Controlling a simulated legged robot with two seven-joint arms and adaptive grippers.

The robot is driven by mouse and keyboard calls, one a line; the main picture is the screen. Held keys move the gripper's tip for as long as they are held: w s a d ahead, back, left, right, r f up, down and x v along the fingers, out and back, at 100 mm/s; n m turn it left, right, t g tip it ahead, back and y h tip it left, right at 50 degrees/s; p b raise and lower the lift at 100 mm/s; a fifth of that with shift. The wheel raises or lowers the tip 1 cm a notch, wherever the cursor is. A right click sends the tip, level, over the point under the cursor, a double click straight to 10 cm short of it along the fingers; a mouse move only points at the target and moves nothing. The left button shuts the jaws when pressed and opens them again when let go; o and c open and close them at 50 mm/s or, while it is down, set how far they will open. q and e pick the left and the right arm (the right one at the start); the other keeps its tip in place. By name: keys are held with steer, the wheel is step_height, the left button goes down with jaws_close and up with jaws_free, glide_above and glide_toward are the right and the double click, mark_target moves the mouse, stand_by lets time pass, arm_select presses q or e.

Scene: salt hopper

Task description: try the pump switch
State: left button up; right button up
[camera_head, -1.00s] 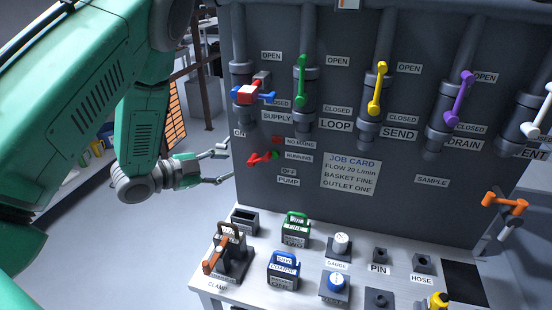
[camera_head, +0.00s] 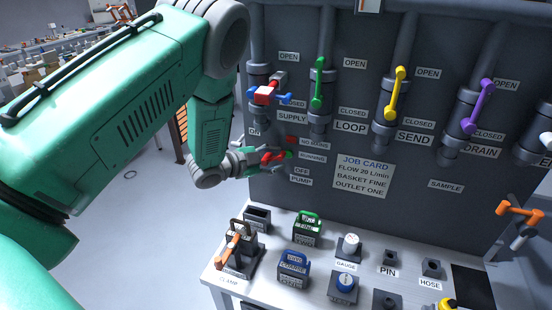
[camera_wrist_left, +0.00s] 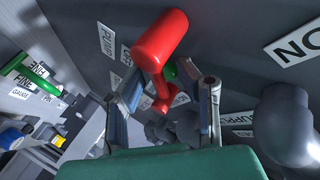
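The pump switch (camera_head: 276,155) is a red handle on the dark panel, above the PUMP label. It is partly hidden by my left gripper (camera_head: 262,160), which is right at it in the head view. In the left wrist view the red handle (camera_wrist_left: 160,42) points up between and beyond the two fingers of my gripper (camera_wrist_left: 168,88). The fingers stand apart on either side of it, and I see no clear grip. A green part shows behind the handle. My right gripper is not in view.
Below, a white bench (camera_head: 325,300) carries the orange-handled clamp (camera_head: 232,248), a green basket (camera_head: 307,229) and a blue basket (camera_head: 294,270).

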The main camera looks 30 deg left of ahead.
arm_select(q)
steer(key=shift+a, duration=0.15)
jaws_close()
steer(key=n+t+h+b, duration=0.1)
steer(key=n+b, duration=0.1)
steer(key=a+r+n+t+h+b, duration=0.1)
steer(key=n+b, duration=0.1)
steer(key=shift+s+a+t, duration=0.1)
steer(key=shift+t, duration=0.3)
steer(key=n+t+b, duration=0.1)
steer(key=a+n+t+b, duration=0.1)
steer(key=n, duration=0.1)
steer(key=n+t+b, duration=0.1)
steer(key=b, duration=0.1)
steer(key=shift+s+a+r+n, duration=0.15)
steer(key=shift+a+r+n, duration=0.05)
steer(key=shift+r+n, duration=0.1)
steer(key=shift+a+r+n+t+b, duration=0.1)
steer(key=shift+n+t+b, duration=0.2)
steer(key=shift+n+b, duration=0.1)
steer(key=c, duration=0.6)
jaws_free()
